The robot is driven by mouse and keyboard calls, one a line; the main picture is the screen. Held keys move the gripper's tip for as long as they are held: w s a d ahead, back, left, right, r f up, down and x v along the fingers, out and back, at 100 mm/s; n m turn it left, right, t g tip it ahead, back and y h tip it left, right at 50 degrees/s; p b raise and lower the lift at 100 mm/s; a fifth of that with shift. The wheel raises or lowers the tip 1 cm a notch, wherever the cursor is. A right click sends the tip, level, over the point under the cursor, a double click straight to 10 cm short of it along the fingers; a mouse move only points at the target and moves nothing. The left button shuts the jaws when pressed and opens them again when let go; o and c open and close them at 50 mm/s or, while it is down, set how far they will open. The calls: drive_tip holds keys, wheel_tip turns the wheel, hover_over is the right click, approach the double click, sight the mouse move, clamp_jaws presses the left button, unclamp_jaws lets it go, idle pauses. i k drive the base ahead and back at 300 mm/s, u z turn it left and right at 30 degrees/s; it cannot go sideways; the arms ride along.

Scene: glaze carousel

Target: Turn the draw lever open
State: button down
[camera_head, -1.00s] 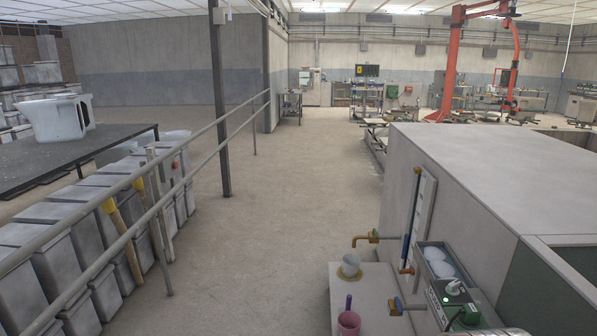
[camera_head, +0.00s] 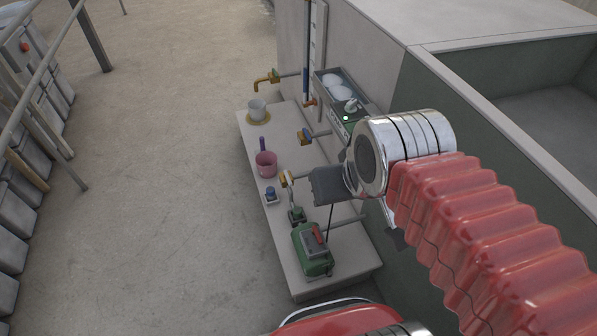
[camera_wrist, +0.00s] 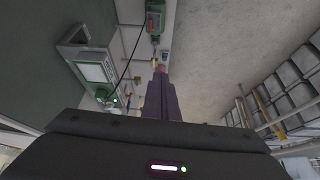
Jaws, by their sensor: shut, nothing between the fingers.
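I cannot tell for sure which fitting is the draw lever.
A box with a green front (camera_head: 346,118) stands by the tank wall. Open floor (camera_head: 165,200) lies left.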

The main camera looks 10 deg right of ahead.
sight(285, 174)
drive_tip(key=z, duration=0.05)
drive_tip(key=k, duration=1.3)
drive_tip(key=u, duration=0.35)
drive_tip(key=i, duration=0.6)
drive_tip(key=u, duration=0.7)
drive_tip(key=i, duration=0.8)
drive_tip(key=u, duration=0.3)
drive_tip(key=i, duration=1.7)
drive_tip(key=z, duration=0.5)
